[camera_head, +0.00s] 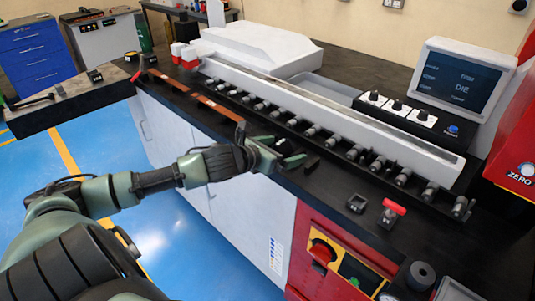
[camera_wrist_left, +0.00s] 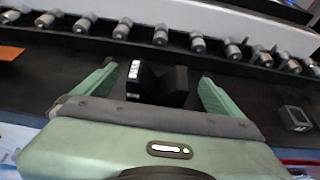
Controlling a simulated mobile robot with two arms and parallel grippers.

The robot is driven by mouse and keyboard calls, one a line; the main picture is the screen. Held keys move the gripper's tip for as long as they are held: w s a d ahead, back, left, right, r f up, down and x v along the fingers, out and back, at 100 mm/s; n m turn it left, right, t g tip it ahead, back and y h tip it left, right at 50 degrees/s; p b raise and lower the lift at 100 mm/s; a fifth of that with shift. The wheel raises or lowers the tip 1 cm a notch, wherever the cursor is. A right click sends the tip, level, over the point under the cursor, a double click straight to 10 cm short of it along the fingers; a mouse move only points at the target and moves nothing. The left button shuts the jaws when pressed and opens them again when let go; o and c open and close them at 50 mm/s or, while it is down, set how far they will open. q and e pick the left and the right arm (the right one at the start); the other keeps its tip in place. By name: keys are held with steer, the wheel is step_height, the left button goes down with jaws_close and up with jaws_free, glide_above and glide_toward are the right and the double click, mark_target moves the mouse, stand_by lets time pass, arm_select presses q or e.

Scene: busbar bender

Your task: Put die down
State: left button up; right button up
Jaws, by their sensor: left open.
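The die is a black block with a V-shaped notch and a small white label (camera_wrist_left: 158,84). In the left wrist view it sits between the two green fingers of my left gripper (camera_wrist_left: 160,92), with dark gaps on both sides. It appears to rest on the black bench top (camera_wrist_left: 50,85). In the head view my left gripper (camera_head: 281,156) is low over the front part of the bench, fingers apart, and the die between them is small and partly hidden. My right gripper is not in view.
A row of grey rollers (camera_head: 312,130) runs behind my left gripper along the white machine. A copper-coloured strip (camera_head: 207,102) lies to the left. A small square black block (camera_head: 356,203) and a red-handled clamp (camera_head: 391,213) stand to the right. A monitor (camera_head: 461,80) stands at back right.

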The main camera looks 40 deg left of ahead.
arm_select(q)
steer(key=p+v, duration=0.1)
steer(key=v, duration=0.7)
steer(key=shift+s, duration=0.3)
